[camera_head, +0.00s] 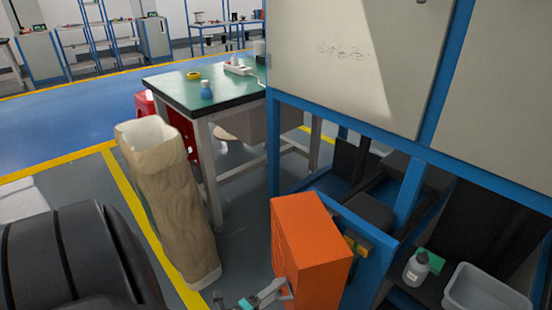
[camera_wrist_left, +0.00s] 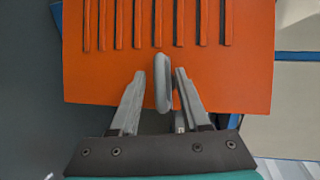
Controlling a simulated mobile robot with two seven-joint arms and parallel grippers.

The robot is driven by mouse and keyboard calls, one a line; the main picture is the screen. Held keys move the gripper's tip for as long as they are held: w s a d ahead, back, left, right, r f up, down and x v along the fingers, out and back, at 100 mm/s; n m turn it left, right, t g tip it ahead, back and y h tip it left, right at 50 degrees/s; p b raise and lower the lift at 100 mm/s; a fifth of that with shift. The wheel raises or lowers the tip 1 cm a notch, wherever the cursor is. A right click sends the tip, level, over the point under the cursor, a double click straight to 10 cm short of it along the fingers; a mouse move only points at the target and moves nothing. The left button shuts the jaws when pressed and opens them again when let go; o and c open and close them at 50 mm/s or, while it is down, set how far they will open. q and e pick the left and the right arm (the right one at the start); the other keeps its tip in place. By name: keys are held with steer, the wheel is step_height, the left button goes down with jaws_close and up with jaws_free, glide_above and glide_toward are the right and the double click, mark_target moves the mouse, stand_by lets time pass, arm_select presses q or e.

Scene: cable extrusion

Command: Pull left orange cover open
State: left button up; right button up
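The orange cover (camera_head: 312,238) is a boxy panel on the blue-framed machine, low in the middle of the head view. In the left wrist view the orange cover (camera_wrist_left: 235,75) fills the upper middle and shows a row of vertical slots. A grey handle (camera_wrist_left: 163,84) stands out from its face near the lower edge. My left gripper (camera_wrist_left: 160,76) is open, with one finger on each side of the handle and gaps visible beside it. In the head view my left gripper (camera_head: 278,290) is at the cover's lower left edge. My right gripper is not in view.
A tall brown paper sack (camera_head: 168,205) stands left of the cover. A green-topped table (camera_head: 215,92) is behind it. A grey bin (camera_head: 485,290) and a white bottle (camera_head: 416,268) sit on the machine's lower shelf at right. Grey floor lies between sack and cover.

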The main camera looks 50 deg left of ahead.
arm_select(q)
steer(key=shift+s, duration=0.25)
steer(key=p+v, duration=0.3)
steer(key=v, duration=1.1)
steer(key=shift+s+p, duration=0.4)
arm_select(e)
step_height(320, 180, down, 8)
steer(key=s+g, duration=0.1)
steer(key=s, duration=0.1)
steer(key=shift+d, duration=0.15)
arm_select(q)
steer(key=shift+r, duration=0.1)
steer(key=shift+c, duration=0.2)
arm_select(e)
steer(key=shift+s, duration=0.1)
